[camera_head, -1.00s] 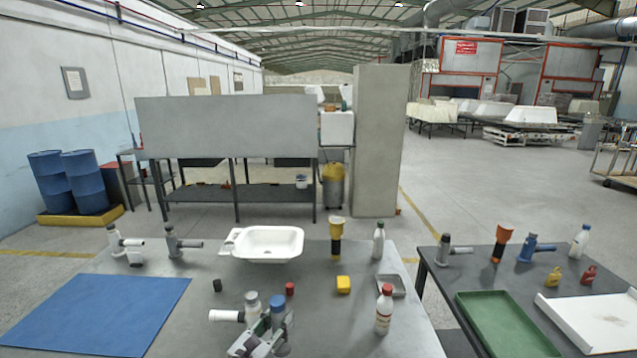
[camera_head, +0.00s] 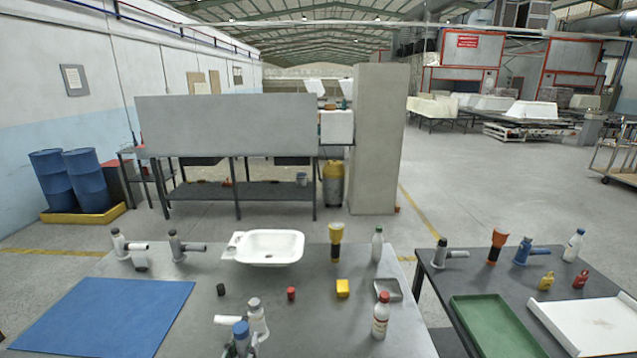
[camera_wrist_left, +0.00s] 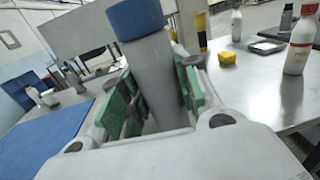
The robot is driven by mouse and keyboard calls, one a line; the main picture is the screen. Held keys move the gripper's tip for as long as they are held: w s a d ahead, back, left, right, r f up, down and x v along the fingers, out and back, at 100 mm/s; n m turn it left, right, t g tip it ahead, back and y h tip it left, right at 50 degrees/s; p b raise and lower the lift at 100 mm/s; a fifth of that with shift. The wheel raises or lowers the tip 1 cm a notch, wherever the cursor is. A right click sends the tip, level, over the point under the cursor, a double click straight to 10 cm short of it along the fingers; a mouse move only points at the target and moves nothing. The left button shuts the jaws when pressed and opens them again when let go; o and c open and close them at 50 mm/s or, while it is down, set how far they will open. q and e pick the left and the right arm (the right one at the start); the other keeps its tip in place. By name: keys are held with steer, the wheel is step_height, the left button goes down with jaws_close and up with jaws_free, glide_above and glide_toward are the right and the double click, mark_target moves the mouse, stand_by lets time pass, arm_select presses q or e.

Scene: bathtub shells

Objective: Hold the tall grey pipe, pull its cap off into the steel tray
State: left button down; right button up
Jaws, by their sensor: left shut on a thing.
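The tall grey pipe (camera_wrist_left: 152,85) stands between the green pads of my left gripper (camera_wrist_left: 155,98), which is shut on it. Its blue cap (camera_wrist_left: 135,17) is on its top end. In the head view the blue cap (camera_head: 240,329) and part of my left gripper (camera_head: 240,350) show at the bottom edge. The pipe's lower end is hidden, so I cannot tell whether it touches the table. The small steel tray (camera_head: 397,294) lies at the table's right side and looks empty; it also shows in the left wrist view (camera_wrist_left: 266,47). My right gripper is not in view.
A white pipe fitting with a grey cap (camera_head: 256,316) stands close behind the held pipe. A red-capped bottle (camera_head: 380,318) stands in front of the steel tray. A yellow block (camera_head: 343,288), a red piece (camera_head: 291,293) and a white basin (camera_head: 268,248) are nearby. A blue mat (camera_head: 105,318) lies left.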

arm_select(q)
steer(key=shift+s+a+n+y+p, duration=0.3)
steer(key=shift+s+a+y+p, duration=0.15)
steer(key=shift+s+a, duration=0.25)
steer(key=shift+s+a+n+y+p, duration=0.3)
steer(key=shift+s+a+y, duration=0.15)
steer(key=shift+a, duration=0.35)
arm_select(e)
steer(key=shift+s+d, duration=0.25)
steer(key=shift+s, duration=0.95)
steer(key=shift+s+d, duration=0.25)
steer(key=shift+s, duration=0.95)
arm_select(q)
steer(key=shift+d+r, duration=0.1)
steer(key=d+r+m+g+h, duration=0.2)
steer(key=d+r+m+h, duration=0.2)
steer(key=d, duration=0.4)
steer(key=w+d+r+m+g+h, duration=0.1)
steer(key=d+r+m+g+h, duration=0.1)
steer(key=d+r+m+h, duration=0.2)
steer(key=shift+w+d+r+h, duration=0.2)
steer(key=shift+d+r+h, duration=0.95)
steer(key=shift+d+h, duration=0.7)
steer(key=shift+d, duration=0.1)
